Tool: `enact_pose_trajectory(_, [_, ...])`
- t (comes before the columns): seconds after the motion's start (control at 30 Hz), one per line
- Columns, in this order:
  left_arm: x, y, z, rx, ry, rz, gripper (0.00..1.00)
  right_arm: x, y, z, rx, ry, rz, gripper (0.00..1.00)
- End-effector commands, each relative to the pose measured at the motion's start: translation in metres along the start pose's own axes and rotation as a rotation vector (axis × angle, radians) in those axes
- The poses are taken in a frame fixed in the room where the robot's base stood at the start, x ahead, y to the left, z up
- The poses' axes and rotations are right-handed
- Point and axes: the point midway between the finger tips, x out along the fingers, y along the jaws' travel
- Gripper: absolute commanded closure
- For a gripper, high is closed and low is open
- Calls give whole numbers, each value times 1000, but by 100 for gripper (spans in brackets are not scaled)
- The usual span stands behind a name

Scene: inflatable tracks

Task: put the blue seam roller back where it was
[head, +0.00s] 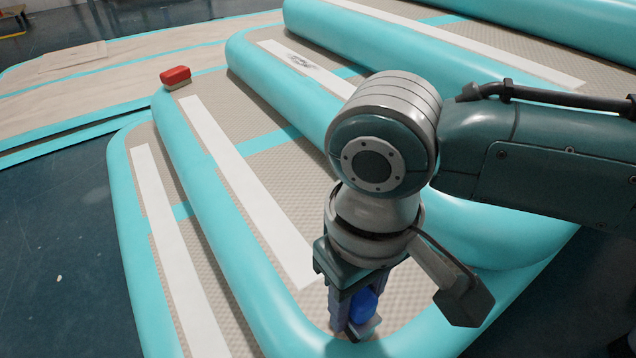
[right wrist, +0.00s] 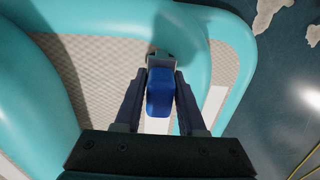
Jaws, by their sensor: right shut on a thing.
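The blue seam roller (head: 363,306) is in my right gripper (head: 352,328), low in the head view and partly hidden by the fingers. In the right wrist view the roller's blue handle (right wrist: 159,92) lies between the two fingers of the right gripper (right wrist: 160,88), with a grey end piece beyond it. The gripper is shut on it, over the near rounded ends of the inflatable tracks. I cannot tell whether the roller touches the track surface. My left gripper is not in view.
Turquoise inflatable tracks (head: 262,318) with grey textured tops and white strips rise in steps to the right. A red block-like brush (head: 176,77) sits at the far left end of one track. Dark floor (head: 55,240) lies clear at left.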

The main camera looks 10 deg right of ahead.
Motion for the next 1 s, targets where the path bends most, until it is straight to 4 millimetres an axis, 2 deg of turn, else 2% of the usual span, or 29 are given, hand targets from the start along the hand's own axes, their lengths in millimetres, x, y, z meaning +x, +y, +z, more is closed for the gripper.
enact_pose_trajectory(0.1, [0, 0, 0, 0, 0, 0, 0, 3, 0, 0, 0, 1, -1, 100])
enact_pose_trajectory(0.13, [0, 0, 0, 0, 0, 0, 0, 3, 0, 0, 0, 0, -1, 58])
enact_pose_trajectory(0.37, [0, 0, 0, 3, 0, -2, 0, 3, 0, 0, 0, 0, 0, 33])
enact_pose_trajectory(0.7, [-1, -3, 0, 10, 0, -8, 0, -2, 0, 0, 0, 1, 1, 31])
enact_pose_trajectory(0.87, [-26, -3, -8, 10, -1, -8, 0, -32, 0, 0, -1, 1, -1, 31])
enact_pose_trajectory(1.0, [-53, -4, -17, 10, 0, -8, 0, -65, 0, 0, -1, 1, -1, 31])
